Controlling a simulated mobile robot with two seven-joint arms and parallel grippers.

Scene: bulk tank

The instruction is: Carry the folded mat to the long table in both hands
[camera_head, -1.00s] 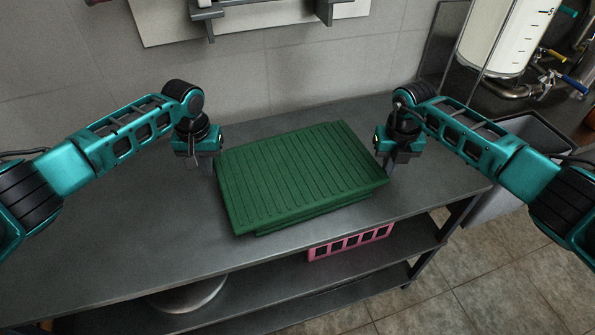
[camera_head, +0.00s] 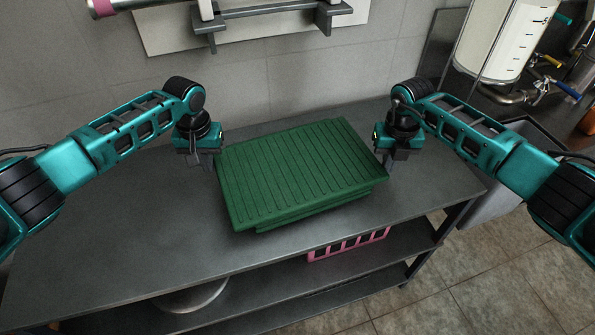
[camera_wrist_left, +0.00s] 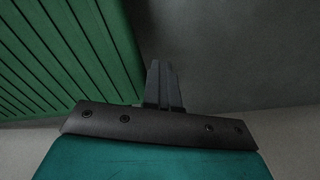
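The folded mat (camera_head: 300,170) is a thick, ridged green slab lying flat over the grey bench, between my two grippers. My left gripper (camera_head: 213,163) points down beside its left end. In the left wrist view, the fingers (camera_wrist_left: 163,85) are together with nothing visible between them. The mat (camera_wrist_left: 70,55) is just to their left there; contact is unclear. My right gripper (camera_head: 386,168) points down beside the mat's right end, its fingertips partly hidden behind the mat. Whether the mat rests on the bench or is slightly above it is unclear. Which surface is the long table is unclear.
The grey bench (camera_head: 120,235) has bare room left of the mat. A pink crate (camera_head: 348,246) and a round metal thing (camera_head: 190,297) sit on the shelf below. A wall fixture (camera_head: 265,18) is behind. A grey bin (camera_head: 520,165) stands at the right; tiled floor lies in front.

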